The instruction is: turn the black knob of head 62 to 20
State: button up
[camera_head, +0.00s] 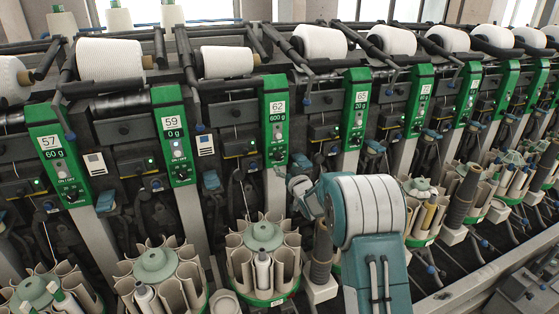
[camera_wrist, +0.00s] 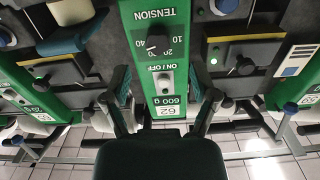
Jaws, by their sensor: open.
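The green panel of head 62 (camera_head: 275,112) carries its number plate, "600 g" label, a grey on/off switch and a black knob (camera_head: 278,154) near its bottom. In the wrist view the panel is upside down, with the black knob (camera_wrist: 157,44) under the word TENSION, among scale numbers including 10, 20 and 40. The knob's exact setting is too small to tell. My gripper (camera_wrist: 161,78) is open and empty, its two fingers on either side of the panel, with the knob beyond the fingertips. In the head view my gripper (camera_head: 301,187) is below and right of the knob, apparently apart from it.
Neighbouring green panels are head 59 (camera_head: 171,130) on the left and head 65 (camera_head: 356,105) on the right. White yarn cones (camera_head: 227,62) sit above. A round magazine (camera_head: 263,232) of beige tubes stands below head 62. A grey on/off switch (camera_wrist: 166,78) lies between my fingers.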

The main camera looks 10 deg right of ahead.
aim_at(280, 159)
jog(key=w, duration=0.5)
jog(key=shift+w+a, duration=0.1)
jog(key=shift+a, duration=0.15)
jog(key=shift+w+a, duration=0.2)
jog(key=shift+w, duration=0.1)
grip_shut()
